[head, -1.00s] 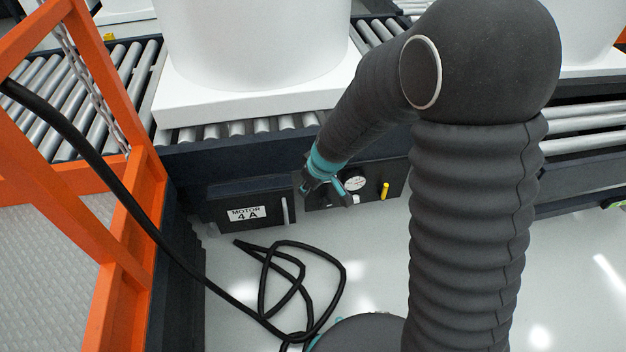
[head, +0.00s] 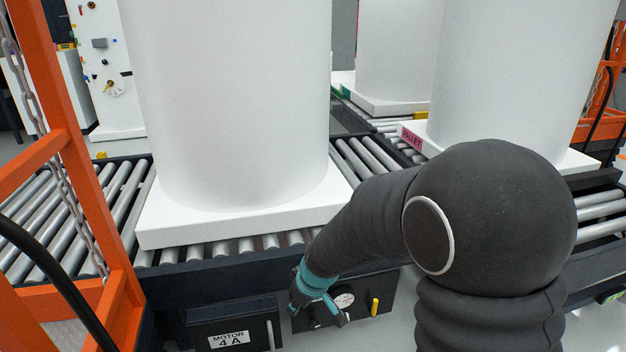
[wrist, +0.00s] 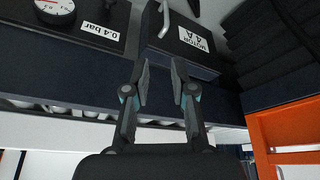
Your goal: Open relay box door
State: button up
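The relay box is a dark box (head: 205,327) with a white "MOTOR 4 A" label, low on the conveyor's front side. Its door looks shut, with a pale upright bar handle (head: 270,335) at the right edge. In the wrist view the box (wrist: 150,45) appears turned over, its handle (wrist: 165,18) near the top. My gripper (head: 316,313) is just right of the box, in front of the gauge panel. In the wrist view my gripper (wrist: 162,68) is open, its two fingers apart with nothing between them. The fingertips point toward the box and appear clear of the handle.
A panel with a gauge (head: 344,300) and a yellow lever (head: 375,307) is right of the box. The roller conveyor (head: 110,205) above carries a large white tank (head: 240,100). An orange frame (head: 75,150) with a chain and black cable stands at left.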

jog(key=s+d+m+g, duration=0.2)
jog(key=s+d+m, duration=0.1)
jog(key=s, duration=0.4)
jog(key=s+d+r+m+t+h, duration=0.1)
jog(key=s+d+r+m+t, duration=0.1)
jog(key=s+d+r, duration=0.5)
jog(key=s+d+r+m+t+h, duration=0.2)
jog(key=s+d+r+m, duration=0.2)
jog(key=d+r, duration=0.5)
notch_tip(320, 180, up, 3)
jog(key=s, duration=0.2)
jog(key=shift+s+d+f, duration=0.2)
jog(key=shift+s+d, duration=0.1)
jog(key=shift+s, duration=0.05)
jog(key=shift+s+d+r+t, duration=0.1)
jog(key=shift+d+r+t, duration=0.05)
jog(key=shift+r+t, duration=0.2)
jog(key=shift+c, duration=0.3)
jog(key=shift+d+r, duration=0.1)
jog(key=shift+d, duration=0.1)
grip_shut()
